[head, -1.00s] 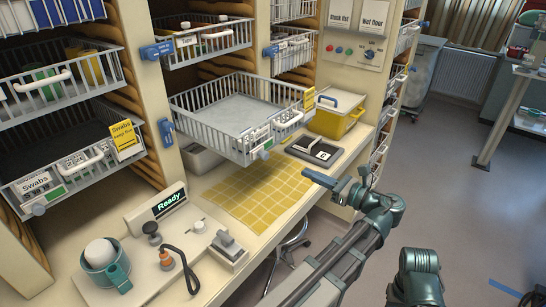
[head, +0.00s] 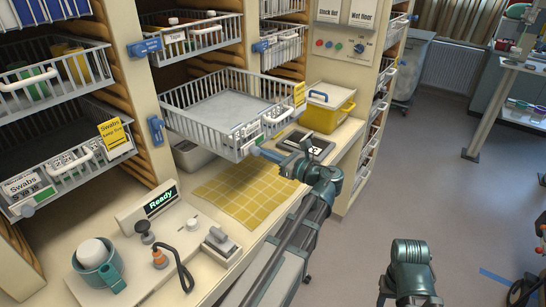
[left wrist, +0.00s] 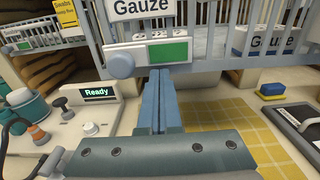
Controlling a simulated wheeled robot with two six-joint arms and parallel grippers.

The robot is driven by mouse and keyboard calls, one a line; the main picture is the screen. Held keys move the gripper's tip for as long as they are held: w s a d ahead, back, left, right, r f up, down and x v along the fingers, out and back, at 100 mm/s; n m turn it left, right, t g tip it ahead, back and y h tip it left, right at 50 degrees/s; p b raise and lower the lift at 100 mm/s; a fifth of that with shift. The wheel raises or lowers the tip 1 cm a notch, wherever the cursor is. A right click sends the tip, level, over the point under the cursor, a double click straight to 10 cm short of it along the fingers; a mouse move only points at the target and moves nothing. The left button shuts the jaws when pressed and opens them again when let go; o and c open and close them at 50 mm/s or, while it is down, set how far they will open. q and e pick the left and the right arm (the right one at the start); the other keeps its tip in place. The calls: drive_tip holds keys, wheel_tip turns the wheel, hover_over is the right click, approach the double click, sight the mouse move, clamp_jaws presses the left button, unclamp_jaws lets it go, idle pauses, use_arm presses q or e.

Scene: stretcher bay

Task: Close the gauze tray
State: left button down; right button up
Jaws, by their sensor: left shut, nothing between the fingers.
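The gauze tray (head: 190,122) is a grey wire basket, pulled far out of the middle bay in the head view. It has a white handle, a yellow card and a round knob on its front. Its front, with a "Gauze" label, fills the top of the left wrist view (left wrist: 213,52). My left gripper (head: 258,153) is shut and empty, just in front of and at the lower edge of the tray front. Its fingertips in the left wrist view (left wrist: 159,76) are close under the green label plate; contact cannot be told.
Below the tray, the counter holds a yellow grid mat (head: 235,195), a dark flat tray (head: 318,143) and a yellow box (head: 326,117). A "Ready" display (head: 155,203) stands at left. The swabs tray (head: 75,165) is also out.

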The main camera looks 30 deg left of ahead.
use_arm(q)
drive_tip(key=shift+a, duration=0.25)
drive_tip(key=a, duration=0.9)
drive_tip(key=w+a, duration=0.1)
drive_tip(key=a, duration=0.9)
drive_tip(key=w+a, duration=0.1)
drive_tip(key=a, duration=0.9)
drive_tip(key=shift+w, duration=0.15)
drive_tip(key=shift+a+r, duration=0.1)
drive_tip(key=shift+a, duration=0.05)
drive_tip(key=shift+w+a+r, duration=0.1)
drive_tip(key=shift+a, duration=0.05)
drive_tip(key=d, duration=0.9)
drive_tip(key=s+d, duration=0.1)
drive_tip(key=d, duration=0.4)
drive_tip(key=shift+s+d+f, duration=0.1)
drive_tip(key=shift+d+f, duration=0.1)
drive_tip(key=shift+d, duration=0.15)
